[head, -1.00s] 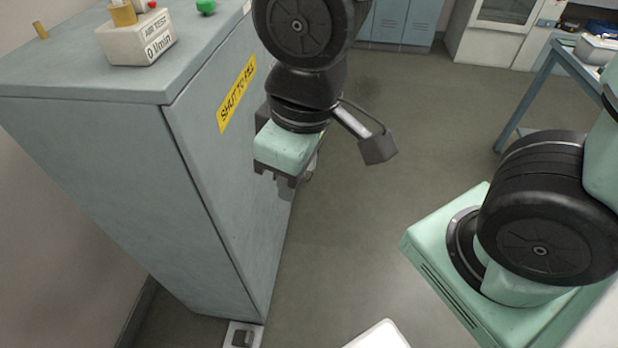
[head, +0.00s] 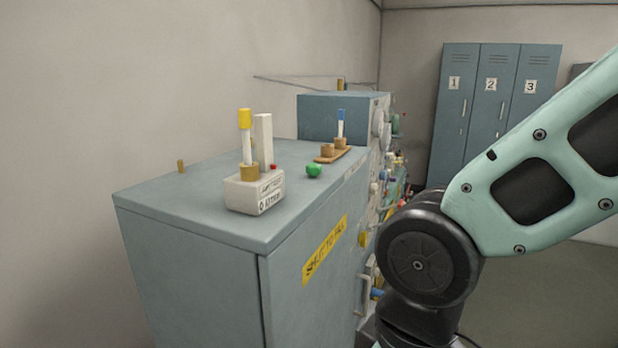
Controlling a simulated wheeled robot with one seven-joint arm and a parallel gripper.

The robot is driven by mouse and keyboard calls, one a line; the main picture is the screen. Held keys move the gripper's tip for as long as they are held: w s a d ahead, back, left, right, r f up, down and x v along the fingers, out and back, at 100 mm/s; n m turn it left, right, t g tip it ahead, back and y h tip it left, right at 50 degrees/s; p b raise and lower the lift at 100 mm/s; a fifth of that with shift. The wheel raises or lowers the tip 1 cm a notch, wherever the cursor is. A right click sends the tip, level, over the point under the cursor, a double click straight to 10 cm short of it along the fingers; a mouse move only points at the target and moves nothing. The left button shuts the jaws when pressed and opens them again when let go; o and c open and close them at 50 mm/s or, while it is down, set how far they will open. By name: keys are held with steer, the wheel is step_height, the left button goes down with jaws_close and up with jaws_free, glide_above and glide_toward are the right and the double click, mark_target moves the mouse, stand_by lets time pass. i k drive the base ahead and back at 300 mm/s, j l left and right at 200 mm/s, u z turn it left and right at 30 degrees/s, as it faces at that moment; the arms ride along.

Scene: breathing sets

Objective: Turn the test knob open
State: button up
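A cream test box (head: 255,193) with a partly legible label reading "0 l/min" sits on top of the grey-blue cabinet (head: 190,222). A brass piece (head: 249,172) on the box holds an upright tube with a yellow top (head: 245,119). A small red button or knob (head: 273,167) is at the box's rear right, and a green ball-shaped knob (head: 313,170) is to its right. I cannot tell which part is the test knob. My gripper is out of view below the picture; only my arm shows at the right, beside the cabinet.
A yellow "SHUT TO FILL" label (head: 325,250) is on the cabinet side. Behind stand a wooden rack (head: 333,153), a second blue cabinet (head: 320,118) with crowded fittings, and numbered lockers (head: 495,100). Floor at the lower right (head: 540,295) is clear.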

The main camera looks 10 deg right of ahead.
mark_target(313, 169)
steer(key=l+u, duration=0.1)
steer(key=u, duration=0.3)
steer(key=l+u, duration=0.1)
steer(key=u, duration=0.25)
steer(key=k+u, duration=0.1)
steer(key=u, duration=0.3)
steer(key=l+u, duration=0.15)
steer(key=u, duration=0.25)
steer(key=k+l, duration=0.4)
steer(key=i+l, duration=0.1)
steer(key=i+u, duration=0.05)
steer(key=i, duration=0.05)
